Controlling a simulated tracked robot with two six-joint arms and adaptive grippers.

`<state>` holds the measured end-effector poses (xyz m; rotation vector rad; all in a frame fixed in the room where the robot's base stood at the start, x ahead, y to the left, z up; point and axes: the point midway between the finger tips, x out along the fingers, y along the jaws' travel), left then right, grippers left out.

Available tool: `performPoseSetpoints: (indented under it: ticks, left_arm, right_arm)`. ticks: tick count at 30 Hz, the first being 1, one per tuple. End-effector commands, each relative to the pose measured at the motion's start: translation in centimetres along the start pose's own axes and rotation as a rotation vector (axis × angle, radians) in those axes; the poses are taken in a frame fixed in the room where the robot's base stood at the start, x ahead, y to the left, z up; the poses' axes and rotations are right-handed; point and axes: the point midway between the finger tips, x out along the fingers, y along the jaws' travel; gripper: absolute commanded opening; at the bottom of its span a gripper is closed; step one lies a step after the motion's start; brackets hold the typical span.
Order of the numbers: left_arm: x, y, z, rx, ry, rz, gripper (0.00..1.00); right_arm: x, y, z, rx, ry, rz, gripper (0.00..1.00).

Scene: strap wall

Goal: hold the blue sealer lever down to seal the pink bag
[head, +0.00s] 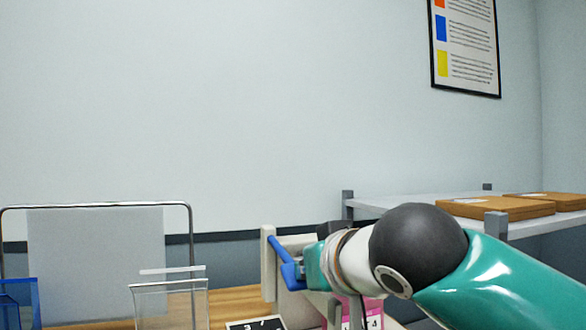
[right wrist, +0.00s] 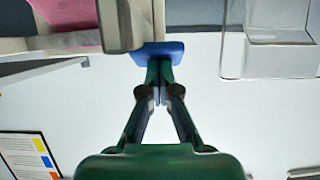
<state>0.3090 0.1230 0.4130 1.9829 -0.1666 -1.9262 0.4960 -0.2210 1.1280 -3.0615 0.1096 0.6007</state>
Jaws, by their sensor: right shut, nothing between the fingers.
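The blue sealer lever (head: 280,250) slants down along the pale sealer body (head: 268,280), ending in a wider blue handle (head: 292,276). In the right wrist view the blue handle (right wrist: 172,48) lies right at my fingertips. My right gripper (right wrist: 157,72) is shut and empty, its tips at the handle; I cannot tell whether they press on it. In the head view the right gripper (head: 305,268) is partly hidden by its own wrist. The pink bag (head: 374,308) shows below my right arm, mostly hidden; part of it (right wrist: 68,10) shows in the right wrist view. My left gripper is out of view.
Clear stands (head: 170,304) and a wire frame with a pale panel (head: 95,255) stand at the left, beside a blue clear bin (head: 18,304). A shelf (head: 385,207) with cardboard boxes (head: 495,207) is behind my right arm. A black card (head: 255,323) lies in front.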

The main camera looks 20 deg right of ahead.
Motion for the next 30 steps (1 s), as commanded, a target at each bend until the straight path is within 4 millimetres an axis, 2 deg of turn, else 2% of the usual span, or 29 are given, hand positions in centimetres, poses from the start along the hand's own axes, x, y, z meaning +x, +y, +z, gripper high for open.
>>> performPoseSetpoints:
  ticks: [1, 17, 20, 25, 30]
  left_arm:
    - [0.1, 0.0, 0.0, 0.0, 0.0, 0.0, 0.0]
    - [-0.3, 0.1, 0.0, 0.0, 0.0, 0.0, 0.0]
    - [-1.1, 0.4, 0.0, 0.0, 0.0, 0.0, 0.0]
    - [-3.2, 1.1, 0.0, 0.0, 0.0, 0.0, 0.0]
    - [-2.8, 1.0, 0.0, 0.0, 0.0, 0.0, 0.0]
  right_arm:
    - [0.7, -0.2, 1.1, -0.008, -0.033, 0.006, 0.0]
    - [0.2, -0.3, 0.6, -0.008, -0.03, 0.004, 0.0]
    - [-0.5, -0.4, -0.4, -0.008, -0.026, 0.002, 0.0]
    - [-2.8, -0.5, -3.2, -0.005, -0.006, -0.004, 0.0]
    - [-6.7, -0.5, -2.6, -0.004, 0.002, -0.008, 0.0]
